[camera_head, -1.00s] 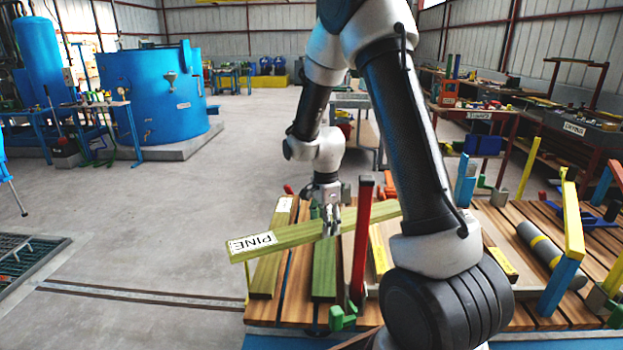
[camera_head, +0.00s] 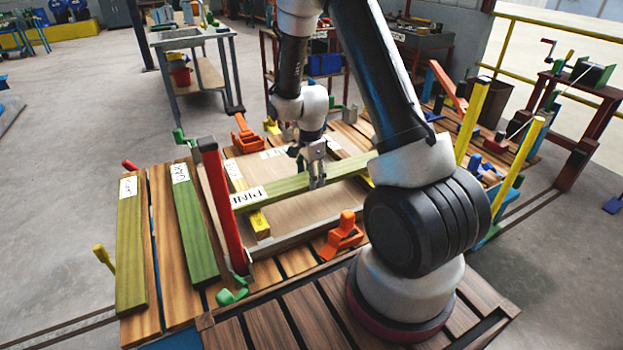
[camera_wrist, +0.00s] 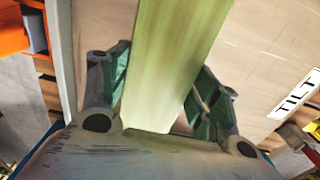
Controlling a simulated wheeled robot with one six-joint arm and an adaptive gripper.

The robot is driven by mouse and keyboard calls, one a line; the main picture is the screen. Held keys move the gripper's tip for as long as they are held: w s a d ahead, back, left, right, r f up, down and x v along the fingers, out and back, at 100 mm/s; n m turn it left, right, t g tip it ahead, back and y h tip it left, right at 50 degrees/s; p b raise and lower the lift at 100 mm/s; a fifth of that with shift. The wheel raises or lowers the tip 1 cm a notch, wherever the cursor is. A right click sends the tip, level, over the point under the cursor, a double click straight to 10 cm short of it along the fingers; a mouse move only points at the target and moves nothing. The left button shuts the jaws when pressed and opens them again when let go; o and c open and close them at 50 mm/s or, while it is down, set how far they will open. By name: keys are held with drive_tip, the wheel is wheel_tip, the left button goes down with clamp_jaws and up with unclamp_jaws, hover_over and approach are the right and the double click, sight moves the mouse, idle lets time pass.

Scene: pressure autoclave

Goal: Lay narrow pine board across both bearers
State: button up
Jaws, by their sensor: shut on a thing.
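My gripper (camera_head: 316,178) is shut on the green board labelled PINE (camera_head: 280,188), near the middle of its visible length. The board lies crosswise over a pale panel (camera_head: 300,205); its left end overlaps a yellow bar (camera_head: 235,176) in the picture, beside the red post. This bar may be one bearer. A bit of yellow (camera_head: 370,181) shows near the board's right end, mostly hidden by my arm. I cannot tell whether the board touches either. In the wrist view the board (camera_wrist: 170,60) runs between the green finger pads, above the panel (camera_wrist: 255,60) with a TILT label.
A red post (camera_head: 222,205) stands just left of the board. Two more labelled green boards (camera_head: 131,250) (camera_head: 194,225) lie on the slatted table at left. Orange clamps (camera_head: 342,235) (camera_head: 245,135) stand at the panel's front and back. Yellow posts (camera_head: 473,120) rise at right.

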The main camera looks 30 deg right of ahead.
drive_tip(key=shift+f, duration=0.6)
drive_tip(key=shift+a+f, duration=0.1)
drive_tip(key=shift+f, duration=0.05)
drive_tip(key=o, duration=1.4)
drive_tip(key=s+r+n+t, duration=0.1)
drive_tip(key=s+r+n, duration=0.3)
drive_tip(key=r, duration=1)
drive_tip(key=s+r+n+t, duration=0.1)
drive_tip(key=s+r+n, duration=0.3)
drive_tip(key=r, duration=1)
drive_tip(key=s+r+n+t, duration=0.1)
drive_tip(key=s+r+n, duration=0.2)
drive_tip(key=s+n, duration=0.2)
drive_tip(key=s+r+n+t, duration=0.1)
drive_tip(key=s+r+n, duration=0.2)
drive_tip(key=s, duration=0.9)
drive_tip(key=shift+s+d+r+n, duration=0.2)
drive_tip(key=shift+s+r+n, duration=0.15)
drive_tip(key=shift+n, duration=0.65)
